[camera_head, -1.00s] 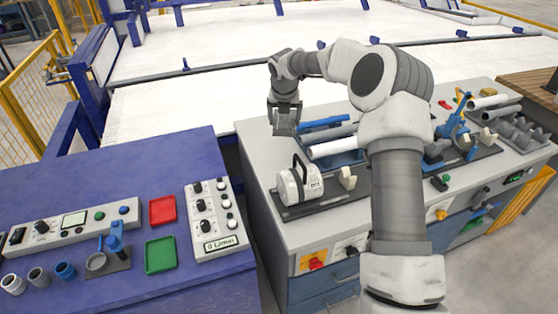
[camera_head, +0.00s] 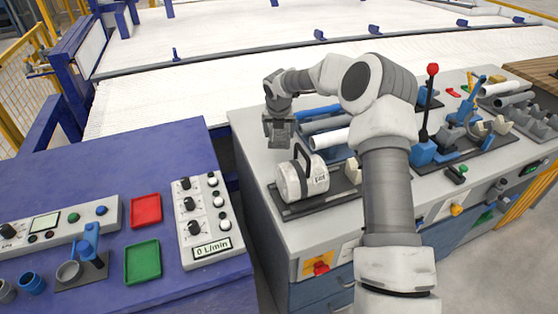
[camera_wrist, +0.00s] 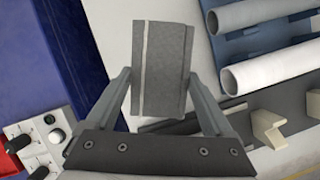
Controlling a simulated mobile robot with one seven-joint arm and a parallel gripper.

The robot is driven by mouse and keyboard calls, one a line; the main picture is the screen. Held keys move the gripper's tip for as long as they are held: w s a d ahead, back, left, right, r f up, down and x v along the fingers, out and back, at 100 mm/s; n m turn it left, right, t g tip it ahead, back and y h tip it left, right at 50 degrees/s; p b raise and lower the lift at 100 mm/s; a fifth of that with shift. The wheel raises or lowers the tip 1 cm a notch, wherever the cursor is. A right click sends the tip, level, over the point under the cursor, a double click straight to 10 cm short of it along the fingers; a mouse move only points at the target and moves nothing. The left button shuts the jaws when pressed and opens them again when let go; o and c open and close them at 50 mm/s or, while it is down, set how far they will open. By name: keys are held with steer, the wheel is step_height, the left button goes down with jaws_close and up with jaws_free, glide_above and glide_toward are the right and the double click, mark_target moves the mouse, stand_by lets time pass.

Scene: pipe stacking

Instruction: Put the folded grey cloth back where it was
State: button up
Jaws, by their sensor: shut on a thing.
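The folded grey cloth (camera_wrist: 165,70) is a flat grey rectangle with a pale stripe along its left part in the wrist view. My gripper (camera_wrist: 160,85) is shut on it, with one finger at each side. In the head view my gripper (camera_head: 279,125) hangs over the left back part of the grey bench top, with the cloth (camera_head: 279,136) showing only as a small grey shape at the fingers. I cannot tell how high above the bench the cloth is.
A white cylindrical machine with a dark handle (camera_head: 303,178) stands just in front of the gripper. A blue rack with pipes (camera_head: 325,128) lies to the right. The purple table (camera_head: 60,170) with red and green trays is at left. Bare bench top (camera_head: 252,128) lies left of the gripper.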

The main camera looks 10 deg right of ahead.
step_height(320, 180, down, 9)
steer(key=shift+f+b, duration=0.15)
steer(key=shift+b, duration=0.35)
